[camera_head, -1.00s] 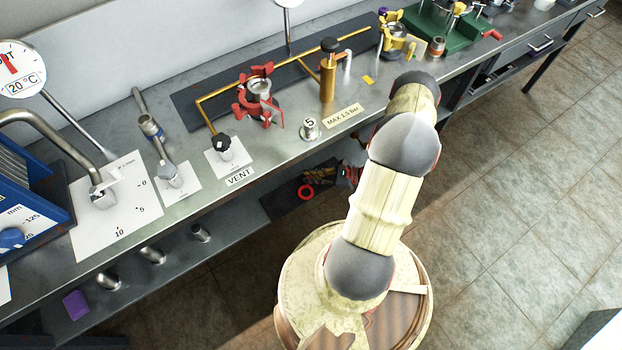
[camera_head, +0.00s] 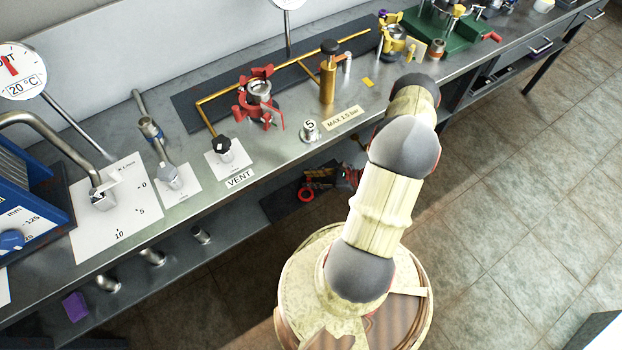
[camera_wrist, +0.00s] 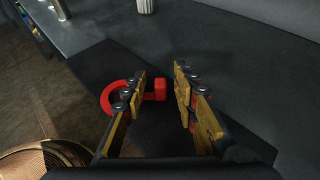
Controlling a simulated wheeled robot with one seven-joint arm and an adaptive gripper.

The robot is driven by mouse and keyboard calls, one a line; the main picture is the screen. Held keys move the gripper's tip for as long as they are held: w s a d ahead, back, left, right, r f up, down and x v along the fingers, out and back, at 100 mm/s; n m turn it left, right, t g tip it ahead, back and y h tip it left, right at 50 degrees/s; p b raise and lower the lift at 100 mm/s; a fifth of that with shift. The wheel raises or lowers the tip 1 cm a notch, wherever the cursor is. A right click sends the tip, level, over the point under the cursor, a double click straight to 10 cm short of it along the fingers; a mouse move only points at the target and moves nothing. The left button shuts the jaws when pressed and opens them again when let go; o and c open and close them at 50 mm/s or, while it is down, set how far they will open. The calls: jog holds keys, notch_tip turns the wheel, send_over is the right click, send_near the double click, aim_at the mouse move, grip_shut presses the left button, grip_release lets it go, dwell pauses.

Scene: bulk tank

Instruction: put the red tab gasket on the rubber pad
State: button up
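The red tab gasket (camera_wrist: 110,97) is a flat ring with a block-like tab (camera_wrist: 160,88) on its right in the wrist view. It lies on a dark flat mat (camera_wrist: 95,62) on the lower shelf. The ring also shows in the head view (camera_head: 306,192). My gripper (camera_wrist: 161,76) is open, its fingers on either side of the tab. The left finger hides part of the join between ring and tab. Contact with the tab cannot be told. In the head view the dark mat (camera_head: 280,208) sits under the bench edge. I cannot tell whether this mat is the rubber pad.
The bench top overhangs the lower shelf (camera_head: 225,238). On the bench stand a red clamp (camera_head: 260,97), a brass cylinder (camera_head: 328,75) and a VENT label (camera_head: 240,178). A purple block (camera_head: 75,306) lies on the shelf at far left. Tiled floor is open at right.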

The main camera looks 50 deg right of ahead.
jog(key=p+v, duration=0.3)
jog(key=v, duration=0.9)
jog(key=shift+p, duration=0.35)
